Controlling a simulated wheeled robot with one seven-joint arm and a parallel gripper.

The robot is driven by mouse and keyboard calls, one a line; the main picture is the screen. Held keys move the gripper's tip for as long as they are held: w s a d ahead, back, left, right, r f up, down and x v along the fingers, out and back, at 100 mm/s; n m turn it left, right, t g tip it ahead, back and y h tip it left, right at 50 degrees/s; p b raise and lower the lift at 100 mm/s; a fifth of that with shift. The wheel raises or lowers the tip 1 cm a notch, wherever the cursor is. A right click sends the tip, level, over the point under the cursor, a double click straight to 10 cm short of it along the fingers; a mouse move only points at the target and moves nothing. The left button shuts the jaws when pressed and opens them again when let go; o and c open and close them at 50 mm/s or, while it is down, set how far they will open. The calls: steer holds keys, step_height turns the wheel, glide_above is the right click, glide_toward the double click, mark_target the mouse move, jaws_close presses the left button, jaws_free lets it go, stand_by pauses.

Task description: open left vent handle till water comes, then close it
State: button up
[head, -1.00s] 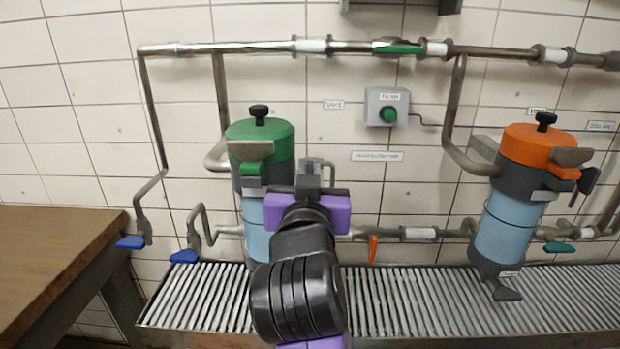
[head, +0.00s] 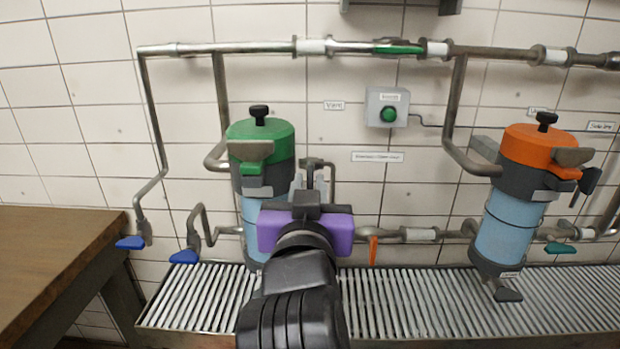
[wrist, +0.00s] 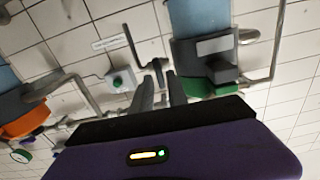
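A "Vent" label (head: 333,105) is on the wall right of the left canister, which has a green lid (head: 260,140). Below the label a thin bent pipe (head: 332,180) with a small fitting stands beside the canister. The pipe also shows in the wrist view (wrist: 131,46), with its dark fitting (wrist: 156,66). I cannot make out the vent handle clearly; my gripper covers the area below the fitting. My gripper (wrist: 160,82) points at this fitting with its two fingers apart and nothing seen between them. In the head view my gripper (head: 308,200) is in front of the pipe. No water shows.
A slatted metal drain (head: 200,300) runs along the wall below. Blue handles (head: 130,243) hang at the left by a wooden table (head: 50,250). An orange handle (head: 373,248) is right of my gripper. A green button box (head: 387,107) and orange-lidded canister (head: 540,145) are further right.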

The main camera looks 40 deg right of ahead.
steer(key=v, duration=0.3)
steer(key=shift+s+a, duration=0.2)
steer(key=shift+s, duration=0.15)
steer(key=shift+r, duration=0.1)
steer(key=w+a+r+n+t+y, duration=0.2)
steer(key=a+r+n+t+y, duration=0.25)
steer(key=a+t, duration=0.2)
steer(key=s+a+f+n+y+p, duration=0.1)
steer(key=s+a+f+n+y, duration=0.35)
steer(key=f+n+y, duration=0.45)
steer(key=s+d+f+m+g+h+p, duration=0.1)
steer(key=s+d+f+m+g, duration=0.1)
steer(key=s+f, duration=0.4)
steer(key=s+d+f+m+g+p, duration=0.1)
steer(key=s+f, duration=0.5)
steer(key=s, duration=0.7)
steer(key=s+d+f+m+g+h+p, duration=0.1)
steer(key=s+d+f+m+g+p, duration=0.1)
steer(key=s+f, duration=0.5)
steer(key=s+d+g, duration=0.1)
steer(key=s, duration=0.1)
steer(key=shift+s+d+m+h, duration=0.15)
steer(key=shift+s+m+h, duration=0.2)
steer(key=shift+s, duration=0.05)
